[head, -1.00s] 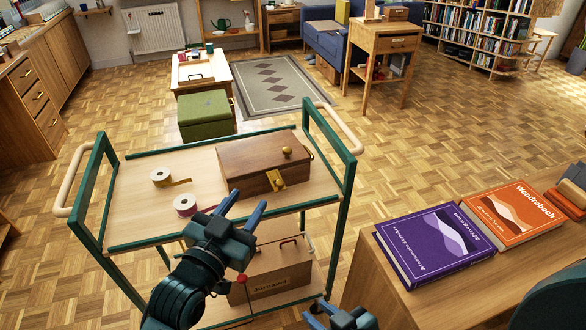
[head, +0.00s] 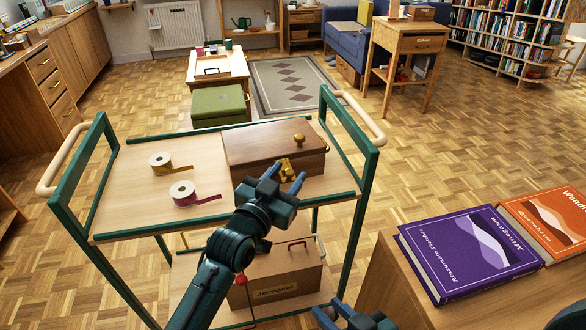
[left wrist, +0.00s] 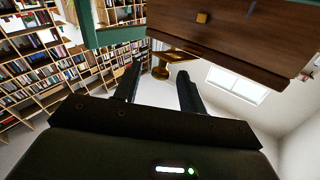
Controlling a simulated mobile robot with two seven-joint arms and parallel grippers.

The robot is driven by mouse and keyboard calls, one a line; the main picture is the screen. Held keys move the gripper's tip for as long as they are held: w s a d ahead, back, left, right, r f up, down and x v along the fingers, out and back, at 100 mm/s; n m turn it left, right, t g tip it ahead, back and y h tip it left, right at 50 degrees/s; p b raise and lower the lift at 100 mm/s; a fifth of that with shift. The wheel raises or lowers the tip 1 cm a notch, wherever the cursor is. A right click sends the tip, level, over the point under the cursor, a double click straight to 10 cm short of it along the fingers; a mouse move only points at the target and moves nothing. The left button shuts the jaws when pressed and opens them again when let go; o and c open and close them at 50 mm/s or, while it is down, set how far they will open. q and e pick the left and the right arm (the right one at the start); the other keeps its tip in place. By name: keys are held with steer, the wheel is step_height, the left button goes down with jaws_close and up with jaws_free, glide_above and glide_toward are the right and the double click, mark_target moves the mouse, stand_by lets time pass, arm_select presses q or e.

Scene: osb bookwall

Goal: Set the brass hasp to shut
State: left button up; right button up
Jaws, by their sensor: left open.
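A brown wooden box (head: 250,150) with a round brass knob on its closed lid stands on the trolley's top shelf. The brass hasp (head: 286,167) is at its front edge, partly hidden by my left gripper (head: 285,175). In the left wrist view the box appears upside down, and the hasp (left wrist: 174,55) stands out from the lid edge, apart from a small brass piece (left wrist: 202,17) on the box front. My left gripper (left wrist: 157,85) is open and empty, its fingertips just short of the hasp. My right gripper (head: 350,316) is low at the bottom edge; its jaws are unclear.
The green-framed trolley (head: 365,185) also carries two tape rolls, one yellow (head: 160,160) and one pink (head: 182,190), left of the box. A cardboard box (head: 275,275) is on its lower shelf. A desk with a purple book (head: 468,250) and an orange book (head: 550,215) stands at right.

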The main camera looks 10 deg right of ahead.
mark_target(287, 175)
arm_select(q)
steer(key=shift+x, duration=1.7)
steer(key=shift+c, duration=0.4)
jaws_close()
